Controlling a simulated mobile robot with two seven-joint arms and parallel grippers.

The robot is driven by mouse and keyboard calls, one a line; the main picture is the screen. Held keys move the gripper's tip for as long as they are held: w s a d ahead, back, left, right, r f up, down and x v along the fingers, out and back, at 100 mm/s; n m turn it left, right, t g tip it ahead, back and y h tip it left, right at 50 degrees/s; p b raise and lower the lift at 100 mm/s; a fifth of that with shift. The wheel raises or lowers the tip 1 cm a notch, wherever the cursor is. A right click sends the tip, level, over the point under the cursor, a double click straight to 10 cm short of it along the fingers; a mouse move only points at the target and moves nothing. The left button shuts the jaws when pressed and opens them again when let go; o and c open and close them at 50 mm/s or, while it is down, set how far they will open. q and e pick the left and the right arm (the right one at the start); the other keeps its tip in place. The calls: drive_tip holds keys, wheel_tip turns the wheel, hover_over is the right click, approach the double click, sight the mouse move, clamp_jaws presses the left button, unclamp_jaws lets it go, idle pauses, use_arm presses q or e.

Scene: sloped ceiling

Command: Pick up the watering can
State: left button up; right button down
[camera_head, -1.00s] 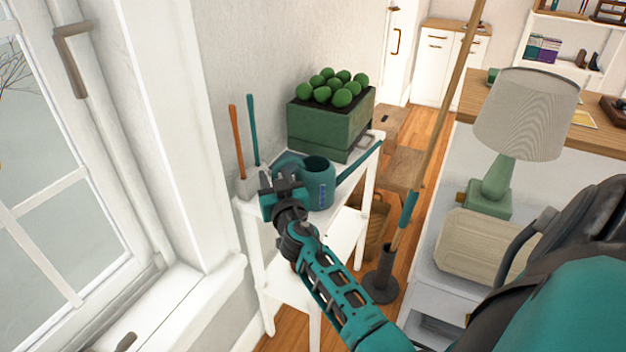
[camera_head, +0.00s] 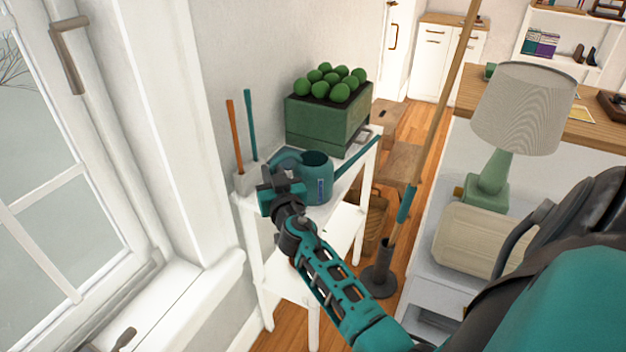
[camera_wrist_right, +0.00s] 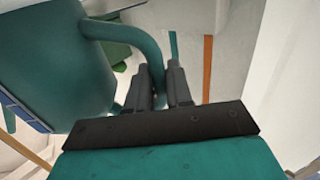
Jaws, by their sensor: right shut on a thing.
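The teal watering can (camera_head: 318,178) stands upright at the white side table, with its long spout (camera_head: 357,158) pointing to the upper right. I cannot tell whether its base touches the tabletop. My right gripper (camera_head: 281,182) is at the can's left side. In the right wrist view, the two dark fingers (camera_wrist_right: 166,88) are shut on the can's curved handle (camera_wrist_right: 147,47), and the can's body (camera_wrist_right: 65,65) fills the upper left. The arm and gripper hide part of the handle in the head view. My left gripper does not show.
A green planter with round green plants (camera_head: 325,120) stands behind the can. Orange and teal tool handles (camera_head: 235,135) rise by the wall. The window (camera_head: 50,190) is on the left. A lamp (camera_head: 520,115) stands on the right, and a long pole (camera_head: 435,120) leans between.

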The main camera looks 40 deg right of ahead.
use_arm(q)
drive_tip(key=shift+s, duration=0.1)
use_arm(e)
drive_tip(key=shift+r, duration=0.15)
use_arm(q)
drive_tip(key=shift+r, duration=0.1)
use_arm(e)
drive_tip(key=shift+r, duration=0.1)
drive_tip(key=shift+r+p, duration=0.25)
drive_tip(key=shift+p, duration=0.05)
use_arm(q)
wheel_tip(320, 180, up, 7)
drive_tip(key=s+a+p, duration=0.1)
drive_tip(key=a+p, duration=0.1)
drive_tip(key=p, duration=0.7)
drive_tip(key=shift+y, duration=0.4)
use_arm(e)
wheel_tip(320, 180, up, 19)
drive_tip(key=shift+r, duration=0.15)
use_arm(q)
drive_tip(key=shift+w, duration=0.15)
